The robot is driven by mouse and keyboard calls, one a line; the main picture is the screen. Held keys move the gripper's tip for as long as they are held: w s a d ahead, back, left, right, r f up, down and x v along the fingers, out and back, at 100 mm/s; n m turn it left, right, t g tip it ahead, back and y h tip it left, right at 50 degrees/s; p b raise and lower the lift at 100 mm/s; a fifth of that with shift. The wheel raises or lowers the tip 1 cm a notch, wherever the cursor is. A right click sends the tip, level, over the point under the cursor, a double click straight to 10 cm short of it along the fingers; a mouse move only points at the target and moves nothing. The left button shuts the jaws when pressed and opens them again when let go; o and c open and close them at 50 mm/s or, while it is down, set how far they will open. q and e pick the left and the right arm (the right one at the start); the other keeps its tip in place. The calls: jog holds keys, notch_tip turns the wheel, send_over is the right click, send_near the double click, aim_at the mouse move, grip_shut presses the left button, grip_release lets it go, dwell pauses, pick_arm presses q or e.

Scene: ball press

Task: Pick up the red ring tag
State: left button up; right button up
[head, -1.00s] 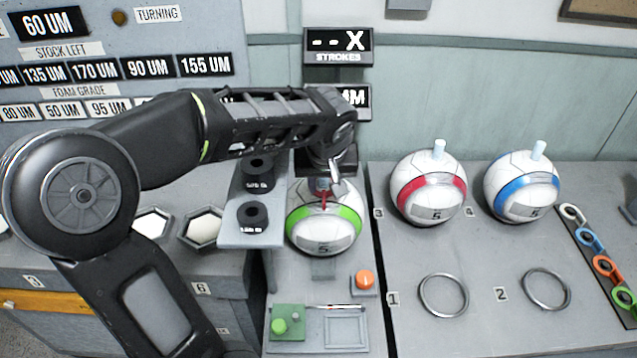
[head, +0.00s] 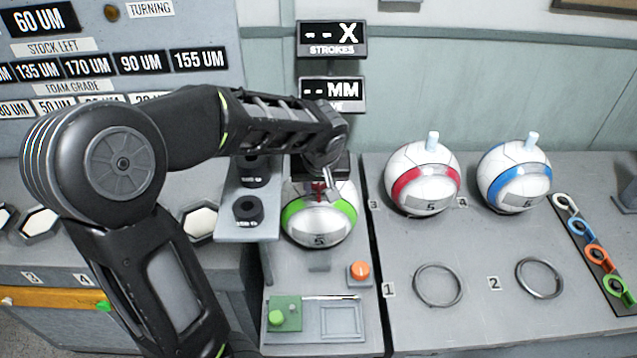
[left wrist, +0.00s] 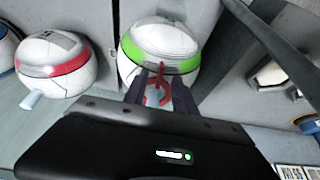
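The red ring tag (left wrist: 157,95) shows in the left wrist view between my left gripper's fingers, over the top of the green-banded ball (left wrist: 158,45). In the head view a small red part of the tag (head: 320,190) shows at the top of that ball (head: 318,222), mostly hidden by my gripper. My left gripper (head: 325,188) points down over the ball; its two dark fingers (left wrist: 161,84) stand apart on either side of the tag. Whether they touch it is hard to tell. My right gripper is not in view.
A red-banded ball (head: 421,180) and a blue-banded ball (head: 514,178) stand to the right, with two metal rings (head: 438,286) in front. A strip (head: 612,278) at far right holds several coloured ring tags. Black cylinders sit on a shelf (head: 245,231) left of the ball.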

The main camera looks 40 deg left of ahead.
aim_at(319, 192)
pick_arm(q)
jog(key=x, duration=0.3)
jog(key=shift+f, duration=0.3)
jog(key=shift+c, duration=0.4)
grip_shut()
dwell(0.4)
